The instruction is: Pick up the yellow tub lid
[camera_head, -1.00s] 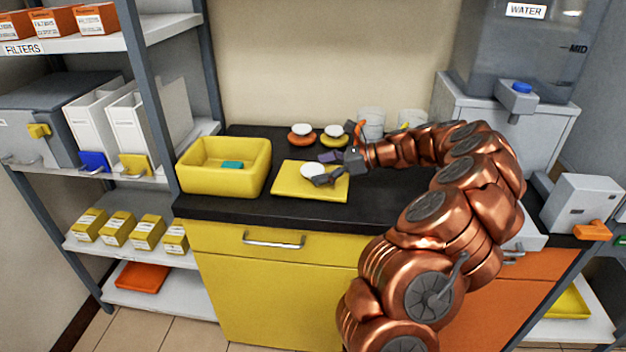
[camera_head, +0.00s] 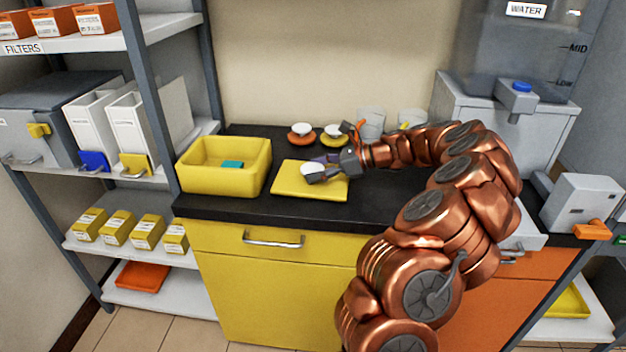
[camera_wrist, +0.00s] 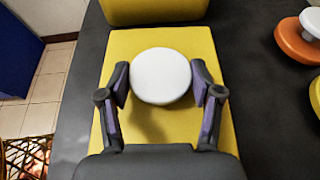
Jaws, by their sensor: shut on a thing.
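The yellow tub lid (camera_head: 290,192) is a flat rectangular plate lying on the black counter, with a round white knob (camera_head: 309,168) on top. My gripper (camera_head: 318,172) reaches in from the right, low over the lid. In the wrist view my gripper (camera_wrist: 160,80) has one finger on each side of the white knob (camera_wrist: 160,76) and is shut on it. The lid (camera_wrist: 150,45) spreads out beneath the fingers. I see no clear gap between the lid and the counter.
An open yellow tub (camera_head: 197,187) with a teal block (camera_head: 232,165) inside stands left of the lid. Orange (camera_head: 301,139) and yellow (camera_head: 334,140) round pieces with white knobs sit behind. Clear containers (camera_head: 371,122) stand at the back. The counter front (camera_head: 330,212) is clear.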

